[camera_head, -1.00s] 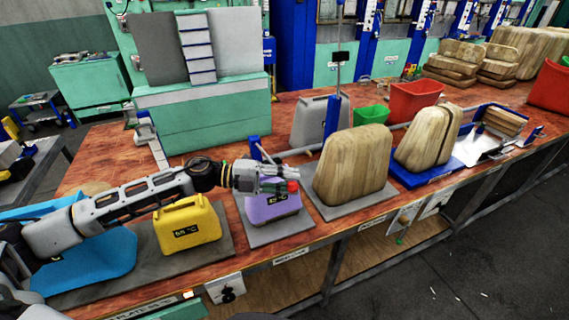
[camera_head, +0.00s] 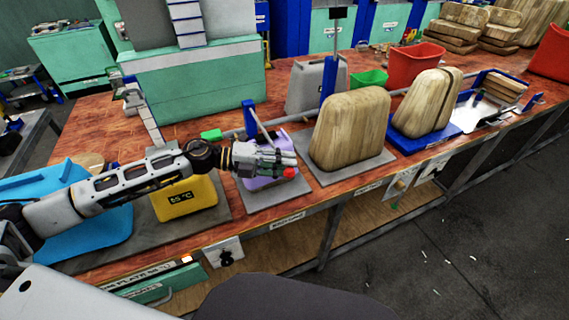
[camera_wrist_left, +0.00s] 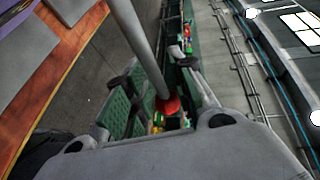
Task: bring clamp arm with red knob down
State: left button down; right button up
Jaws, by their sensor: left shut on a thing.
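The clamp arm (camera_head: 264,130) is a thin grey bar running from a blue post (camera_head: 250,115) down to my left gripper. Its red knob (camera_head: 289,173) pokes out beside the fingers. My left gripper (camera_head: 275,162) is shut on the clamp arm near the knob, low over the purple block (camera_head: 262,183), and hides much of that block. Whether the clamp arm touches the block cannot be told. In the left wrist view the grey bar (camera_wrist_left: 137,40) passes between the fingers (camera_wrist_left: 158,85), with the red knob (camera_wrist_left: 168,104) between them. My right gripper is not in view.
A yellow block (camera_head: 184,196) and a blue one (camera_head: 85,240) lie left, under my left arm. A large wooden block (camera_head: 350,130) stands close right of the gripper. Green bin (camera_head: 370,78) and red bin (camera_head: 414,65) stand behind. Bare table shows behind the blocks.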

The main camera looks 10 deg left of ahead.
pick_arm(q)
jog(key=c, duration=1.5)
grip_release()
jog(key=shift+s+f, duration=0.2)
jog(key=shift+f, duration=0.35)
jog(key=shift+d+r, duration=0.1)
jog(key=shift+r+v, duration=0.1)
jog(key=shift+v, duration=2.9)
jog(key=shift+r+v, duration=0.15)
jog(key=shift+v, duration=2.85)
jog(key=shift+w, duration=0.2)
jog(key=shift+s, duration=0.1)
